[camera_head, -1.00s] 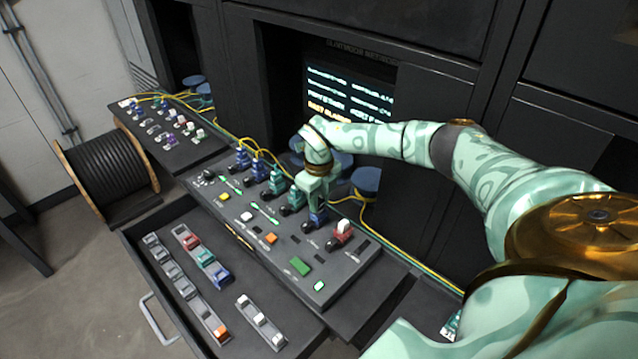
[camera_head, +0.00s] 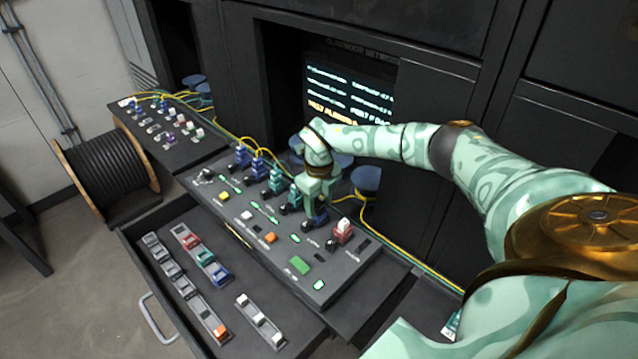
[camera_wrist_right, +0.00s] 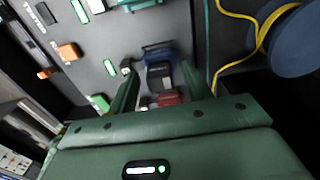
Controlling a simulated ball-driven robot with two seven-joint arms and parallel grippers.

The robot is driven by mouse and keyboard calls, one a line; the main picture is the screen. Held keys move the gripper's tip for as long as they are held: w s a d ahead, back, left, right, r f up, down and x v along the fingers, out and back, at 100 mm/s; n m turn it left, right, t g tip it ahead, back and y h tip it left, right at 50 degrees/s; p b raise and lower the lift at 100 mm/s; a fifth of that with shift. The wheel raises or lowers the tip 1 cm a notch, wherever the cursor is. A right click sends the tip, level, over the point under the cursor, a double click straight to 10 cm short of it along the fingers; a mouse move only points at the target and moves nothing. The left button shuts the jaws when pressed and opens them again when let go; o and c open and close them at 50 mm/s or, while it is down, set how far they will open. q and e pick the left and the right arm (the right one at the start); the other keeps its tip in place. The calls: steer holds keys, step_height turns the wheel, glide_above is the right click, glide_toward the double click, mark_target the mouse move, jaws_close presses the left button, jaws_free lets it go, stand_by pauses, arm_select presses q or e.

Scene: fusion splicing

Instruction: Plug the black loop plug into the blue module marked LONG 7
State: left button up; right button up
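A blue module (camera_head: 319,217) stands on the sloped dark panel, at the right end of a row of blue and teal modules. Its label is too small to read. My right gripper (camera_head: 320,200) is directly over it with its fingers spread. In the right wrist view, the gripper (camera_wrist_right: 160,88) has a finger on each side of a black plug (camera_wrist_right: 159,72), with gaps beside it. The plug appears to sit against the blue module (camera_wrist_right: 157,51); how deep it is seated I cannot tell. My left gripper is not in view.
A red module with a white top (camera_head: 342,233) stands close to the right of the blue one. Yellow cables (camera_head: 262,152) run behind the row. An open drawer (camera_head: 160,290) with spare modules lies in front. A cable reel (camera_head: 105,175) stands at left.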

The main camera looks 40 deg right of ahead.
steer(key=shift+r, duration=0.1)
step_height(320, 180, up, 16)
steer(key=p, duration=0.1)
stand_by(0.4)
